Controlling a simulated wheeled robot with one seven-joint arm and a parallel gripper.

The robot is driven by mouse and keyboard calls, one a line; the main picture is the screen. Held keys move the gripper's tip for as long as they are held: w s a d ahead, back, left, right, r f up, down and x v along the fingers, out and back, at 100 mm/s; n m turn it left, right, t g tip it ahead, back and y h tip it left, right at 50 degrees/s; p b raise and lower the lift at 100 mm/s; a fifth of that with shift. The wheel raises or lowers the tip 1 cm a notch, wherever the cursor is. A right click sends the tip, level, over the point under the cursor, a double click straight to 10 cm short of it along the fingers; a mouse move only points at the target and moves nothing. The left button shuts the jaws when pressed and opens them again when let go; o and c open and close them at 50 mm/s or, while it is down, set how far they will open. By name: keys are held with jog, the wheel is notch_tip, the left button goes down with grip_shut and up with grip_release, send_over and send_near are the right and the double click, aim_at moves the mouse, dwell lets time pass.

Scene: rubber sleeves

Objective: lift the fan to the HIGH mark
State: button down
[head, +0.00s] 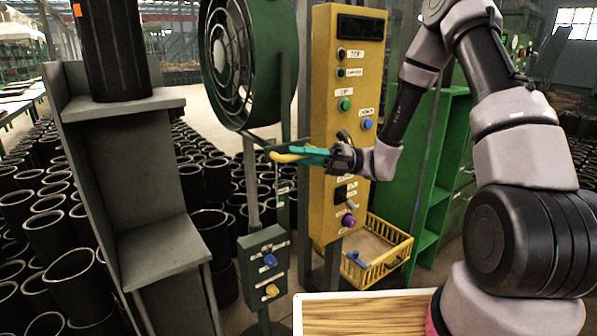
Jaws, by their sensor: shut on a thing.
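The fan (258,65) is a large green drum with a grille facing left, high on a thin grey stand (250,175). My gripper (272,155), with teal and yellow fingers, reaches left across the front of the yellow control panel to the green bracket just below the fan. Its jaws are shut on a part of the fan's mount there; the fingers hide the exact grip. Small pale labels (283,190) show on the stand below the gripper, too small to read, so I cannot tell which is the HIGH mark.
The yellow panel (325,110) with buttons stands right beside my gripper. A yellow basket (385,262) hangs low right. A grey shelf unit (150,240) stands left, with black rubber sleeves (75,280) crowding the floor.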

jog(key=shift+w+r, duration=0.2)
jog(key=shift+r, duration=0.1)
jog(key=c, duration=0.8)
grip_release()
jog(key=shift+s, duration=0.15)
jog(key=shift+o, duration=0.2)
jog(key=shift+f, duration=0.1)
jog(key=v, duration=1)
jog(key=shift+d, duration=0.4)
